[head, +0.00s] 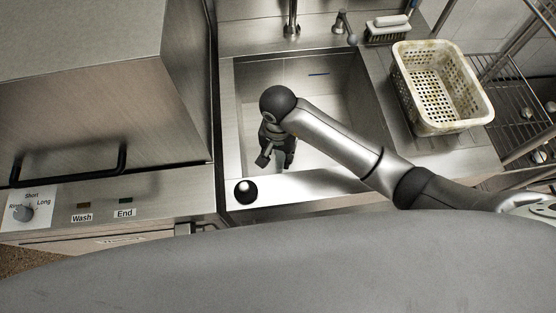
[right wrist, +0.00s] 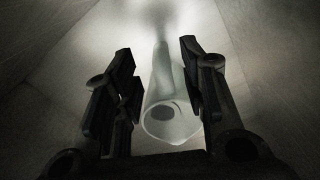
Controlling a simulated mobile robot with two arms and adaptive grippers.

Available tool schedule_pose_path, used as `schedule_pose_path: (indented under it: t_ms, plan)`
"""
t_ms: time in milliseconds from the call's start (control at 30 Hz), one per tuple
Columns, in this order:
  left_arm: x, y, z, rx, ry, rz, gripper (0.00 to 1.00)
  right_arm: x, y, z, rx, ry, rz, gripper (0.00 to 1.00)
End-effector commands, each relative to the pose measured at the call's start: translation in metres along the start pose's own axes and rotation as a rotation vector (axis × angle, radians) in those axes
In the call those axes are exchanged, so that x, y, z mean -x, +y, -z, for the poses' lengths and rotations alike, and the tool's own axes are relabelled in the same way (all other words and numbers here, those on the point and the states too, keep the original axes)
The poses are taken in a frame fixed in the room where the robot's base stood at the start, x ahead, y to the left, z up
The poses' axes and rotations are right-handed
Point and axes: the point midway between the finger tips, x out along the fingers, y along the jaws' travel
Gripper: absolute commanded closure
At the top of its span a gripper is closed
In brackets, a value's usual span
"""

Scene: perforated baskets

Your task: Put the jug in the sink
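The sink (head: 355,115) is a square steel basin in the middle of the head view. My right gripper (head: 276,158) hangs over and into its left part, pointing down, with its fingers spread. In the right wrist view the gripper (right wrist: 158,62) is open. A pale, translucent vessel, apparently the jug (right wrist: 172,128), shows between and beyond the fingers, with its round mouth toward the camera. I cannot tell whether it touches a finger or the sink floor. In the head view I cannot make out the jug. My left gripper is out of view.
A perforated white basket (head: 440,88) stands on the counter right of the sink. A dishwasher (head: 90,90) stands at left. A wire rack (head: 520,105) is at right.

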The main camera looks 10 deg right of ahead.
Motion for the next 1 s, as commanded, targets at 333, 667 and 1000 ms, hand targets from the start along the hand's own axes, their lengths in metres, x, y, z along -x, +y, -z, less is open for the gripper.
schedule_pose_path:
  t_ms: [333, 667, 1000]
  plan:
    - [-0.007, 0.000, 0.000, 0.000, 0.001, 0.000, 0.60, 0.053, 0.000, 0.001, 0.000, 0.002, 0.000, 0.62]
    - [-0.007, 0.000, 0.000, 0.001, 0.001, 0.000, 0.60, 0.059, 0.000, 0.000, 0.000, 0.000, -0.001, 0.62]
    - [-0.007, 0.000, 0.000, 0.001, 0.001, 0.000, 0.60, 0.059, 0.000, 0.000, 0.000, 0.000, -0.001, 0.62]
